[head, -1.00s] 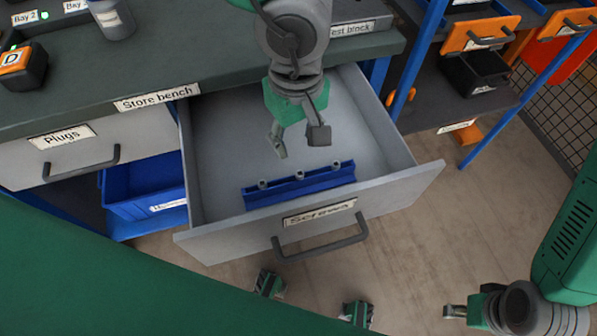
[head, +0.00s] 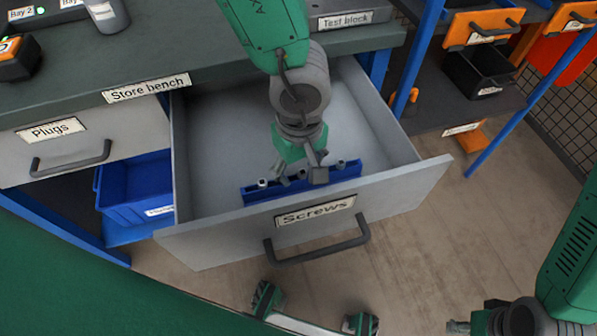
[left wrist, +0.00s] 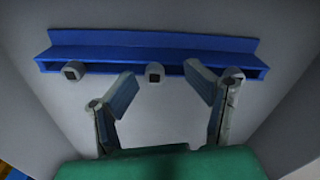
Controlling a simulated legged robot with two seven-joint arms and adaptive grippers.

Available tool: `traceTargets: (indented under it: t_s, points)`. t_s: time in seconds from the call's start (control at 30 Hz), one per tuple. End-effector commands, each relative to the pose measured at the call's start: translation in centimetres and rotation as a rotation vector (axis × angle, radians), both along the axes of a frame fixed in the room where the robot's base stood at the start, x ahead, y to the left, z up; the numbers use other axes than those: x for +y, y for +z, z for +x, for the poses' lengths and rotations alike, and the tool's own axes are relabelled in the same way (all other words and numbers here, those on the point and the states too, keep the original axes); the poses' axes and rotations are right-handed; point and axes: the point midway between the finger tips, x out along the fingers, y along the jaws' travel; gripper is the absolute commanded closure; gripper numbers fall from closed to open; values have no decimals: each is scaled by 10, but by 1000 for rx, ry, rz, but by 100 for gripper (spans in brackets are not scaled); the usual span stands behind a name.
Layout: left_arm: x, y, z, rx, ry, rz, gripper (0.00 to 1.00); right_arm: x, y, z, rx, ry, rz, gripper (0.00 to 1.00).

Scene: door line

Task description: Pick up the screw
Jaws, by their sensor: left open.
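The drawer labelled Screws (head: 390,205) is pulled open below the bench. A blue rack (head: 255,195) stands in it near the front panel, and the rack (left wrist: 150,53) spans the top of the left wrist view. Three grey screws stand in a row in the rack: a left one (left wrist: 73,70), a middle one (left wrist: 155,72) and a right one (left wrist: 233,73). My right gripper (head: 459,326) is at the bottom right, small and partly cut off.
The drawer's side walls and front panel enclose the rack. The Plugs drawer (head: 130,130) is shut at left, with a blue bin (head: 130,195) below. The Store bench top (head: 230,50) is behind. A shelf with bins (head: 480,70) stands at right. The drawer floor behind the rack is free.

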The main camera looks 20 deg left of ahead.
Motion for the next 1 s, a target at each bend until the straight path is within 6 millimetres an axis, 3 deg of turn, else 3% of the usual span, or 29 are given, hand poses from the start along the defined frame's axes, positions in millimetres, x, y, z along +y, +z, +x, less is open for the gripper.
traceTargets:
  t_s: [0.1, 0.13, 0.23, 0.33, 0.4, 0.77, 0.9, 1.0]
  points:
    - [0, -4, -2, 6, -1, -8, 61, 0, -1, 0, -1, 0, 0, 60]
    - [1, -4, -2, 6, -1, -9, 56, 0, -1, 0, -1, 0, 0, 60]
    - [3, -4, -2, 7, 0, -8, 60, 0, -1, 0, -1, 1, 0, 60]
    - [3, -4, -3, 7, 0, -5, 70, 0, -1, 0, -1, 1, 0, 60]
    - [2, -3, -3, 8, 0, -4, 82, 0, -1, 0, -1, 1, 0, 60]
    - [1, -1, -2, 5, 0, -5, 84, 0, 0, 0, -1, 1, 0, 60]
    - [0, 16, -2, 5, 3, -7, 100, 0, 8, 0, -1, 1, 0, 60]
    - [0, 38, -2, 1, 3, -9, 100, 0, 17, 0, -1, 1, 0, 60]
